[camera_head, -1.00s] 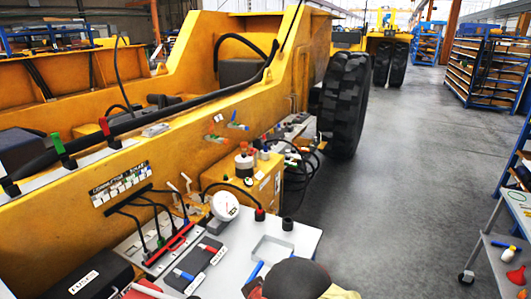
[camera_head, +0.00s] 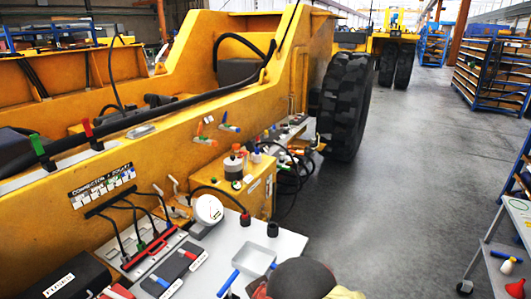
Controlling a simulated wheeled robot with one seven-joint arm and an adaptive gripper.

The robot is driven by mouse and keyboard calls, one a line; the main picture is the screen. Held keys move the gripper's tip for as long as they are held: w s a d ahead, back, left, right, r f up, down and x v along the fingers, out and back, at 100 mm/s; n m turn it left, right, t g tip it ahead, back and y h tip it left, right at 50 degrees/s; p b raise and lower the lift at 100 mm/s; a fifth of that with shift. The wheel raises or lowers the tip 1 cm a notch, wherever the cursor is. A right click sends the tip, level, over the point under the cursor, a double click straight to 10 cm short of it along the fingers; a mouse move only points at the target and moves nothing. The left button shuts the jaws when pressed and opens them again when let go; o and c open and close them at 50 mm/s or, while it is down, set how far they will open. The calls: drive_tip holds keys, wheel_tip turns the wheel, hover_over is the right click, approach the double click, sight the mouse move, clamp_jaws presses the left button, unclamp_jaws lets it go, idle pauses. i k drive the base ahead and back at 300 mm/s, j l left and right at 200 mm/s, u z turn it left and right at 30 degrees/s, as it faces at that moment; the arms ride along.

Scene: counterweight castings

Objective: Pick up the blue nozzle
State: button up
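I cannot tell for sure which blue piece is the nozzle. A small blue-tipped piece (camera_head: 230,128) sits in a holder on the yellow machine's side, beside red and white pieces. A blue-handled piece (camera_head: 499,255) lies on the cart at the lower right. My gripper is not clearly in view. A dark dome at the bottom centre, which seems part of my arm, hides some of the table.
A yellow box (camera_head: 258,192) with bottles stands behind. The grey floor (camera_head: 410,190) is clear between the large tyre (camera_head: 345,105) and the cart.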

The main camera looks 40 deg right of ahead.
sight(257, 154)
drive_tip(key=i+l, duration=0.1)
drive_tip(key=l, duration=0.65)
drive_tip(key=i+l+u, duration=0.1)
drive_tip(key=l, duration=0.6)
drive_tip(key=i+l, duration=0.1)
drive_tip(key=l, duration=0.65)
drive_tip(key=i+l, duration=0.1)
drive_tip(key=l, duration=0.6)
drive_tip(key=i+l+u, duration=0.1)
drive_tip(key=i+l, duration=0.4)
drive_tip(key=i+l+u, duration=0.1)
drive_tip(key=i+l, duration=0.35)
drive_tip(key=l, duration=0.25)
drive_tip(key=i+l, duration=0.1)
drive_tip(key=i, duration=0.4)
